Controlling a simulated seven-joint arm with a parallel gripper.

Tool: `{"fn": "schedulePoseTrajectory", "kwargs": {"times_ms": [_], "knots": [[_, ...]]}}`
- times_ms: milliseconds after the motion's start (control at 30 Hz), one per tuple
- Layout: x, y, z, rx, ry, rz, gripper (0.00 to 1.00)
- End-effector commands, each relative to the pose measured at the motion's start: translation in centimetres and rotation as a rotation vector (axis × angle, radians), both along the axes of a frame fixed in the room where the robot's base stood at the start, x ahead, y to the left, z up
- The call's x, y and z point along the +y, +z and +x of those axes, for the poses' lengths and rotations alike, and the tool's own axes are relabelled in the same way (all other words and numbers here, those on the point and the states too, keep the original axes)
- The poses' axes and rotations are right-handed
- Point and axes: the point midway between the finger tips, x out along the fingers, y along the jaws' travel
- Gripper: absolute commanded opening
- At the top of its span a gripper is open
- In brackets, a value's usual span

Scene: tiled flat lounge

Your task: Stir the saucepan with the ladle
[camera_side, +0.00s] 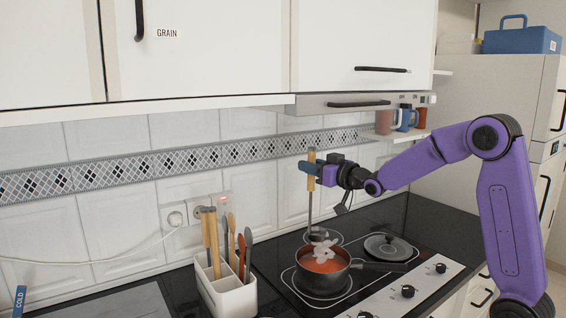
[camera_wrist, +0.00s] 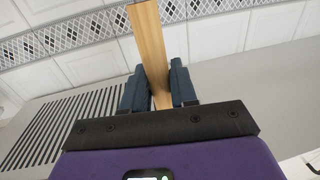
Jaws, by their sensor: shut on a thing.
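My gripper (camera_side: 309,170) is shut on the wooden handle of the ladle (camera_side: 311,156) and holds it upright above the hob.
A white utensil holder (camera_side: 236,298) with several wooden-handled tools stands left of the hob. A dark lid (camera_side: 385,246) lies on the back right of the hob. The range hood (camera_side: 345,103) and cupboards hang above. Several mugs (camera_side: 408,118) stand on a shelf behind my arm.

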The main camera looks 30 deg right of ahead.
Motion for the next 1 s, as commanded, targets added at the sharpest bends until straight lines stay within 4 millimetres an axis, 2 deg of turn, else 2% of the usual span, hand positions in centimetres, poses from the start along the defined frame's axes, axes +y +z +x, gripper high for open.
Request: {"fn": "schedulePoseTrajectory", "kwargs": {"times_ms": [100, 200, 700, 1000], "knots": [[-1.7, -0.6, -0.8, -0.001, 0.008, 0.000, 0.05], [-2.1, -0.9, -1.1, -0.002, 0.014, 0.000, 0.05], [-2.1, -3.6, -1.1, -0.001, 0.016, 0.000, 0.05], [-2.1, -3.8, -1.1, -0.003, 0.015, -0.001, 0.05]]}}
